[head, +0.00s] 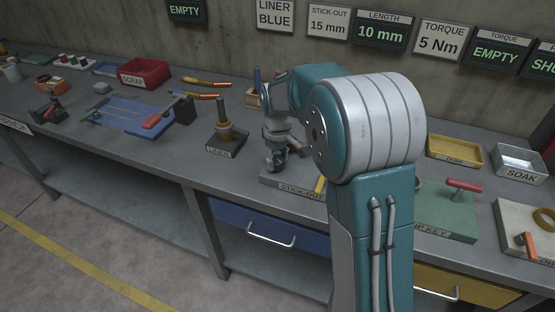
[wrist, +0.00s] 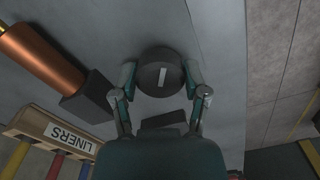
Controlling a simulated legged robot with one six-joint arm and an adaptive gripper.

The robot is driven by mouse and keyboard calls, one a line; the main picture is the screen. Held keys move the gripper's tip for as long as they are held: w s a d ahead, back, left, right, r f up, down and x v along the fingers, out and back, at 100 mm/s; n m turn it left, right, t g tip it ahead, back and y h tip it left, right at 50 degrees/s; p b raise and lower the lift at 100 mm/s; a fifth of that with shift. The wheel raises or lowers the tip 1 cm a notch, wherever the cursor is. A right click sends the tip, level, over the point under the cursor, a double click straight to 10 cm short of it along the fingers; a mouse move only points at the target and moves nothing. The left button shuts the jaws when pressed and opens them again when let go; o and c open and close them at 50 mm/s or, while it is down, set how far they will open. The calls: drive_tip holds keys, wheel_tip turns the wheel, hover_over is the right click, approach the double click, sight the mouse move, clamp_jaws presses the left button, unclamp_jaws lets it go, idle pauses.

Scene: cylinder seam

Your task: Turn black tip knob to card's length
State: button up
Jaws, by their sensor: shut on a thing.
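In the head view my gripper (head: 275,157) points down over the bench by the STICK-OUT plate (head: 296,189), and the knob is too small or hidden to make out there. The LENGTH card (head: 382,31) on the wall reads 10 mm.
A copper-coloured cylinder (wrist: 42,55) in a dark block and the LINERS rack (wrist: 55,128) are close on the left in the wrist view. The LINER post (head: 225,135) stands left of my gripper in the head view. Other wall cards include STICK-OUT 15 mm (head: 328,22).

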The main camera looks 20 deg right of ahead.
sight(276, 158)
drive_tip(key=m, duration=0.5)
drive_tip(key=shift+m, duration=0.3)
drive_tip(key=m, duration=0.5)
drive_tip(key=shift+a, duration=0.1)
drive_tip(key=shift+m, duration=0.3)
drive_tip(key=o, duration=1.1)
drive_tip(key=shift+w, duration=0.1)
drive_tip(key=shift+o, duration=0.2)
wheel_tip(276, 158, up, 12)
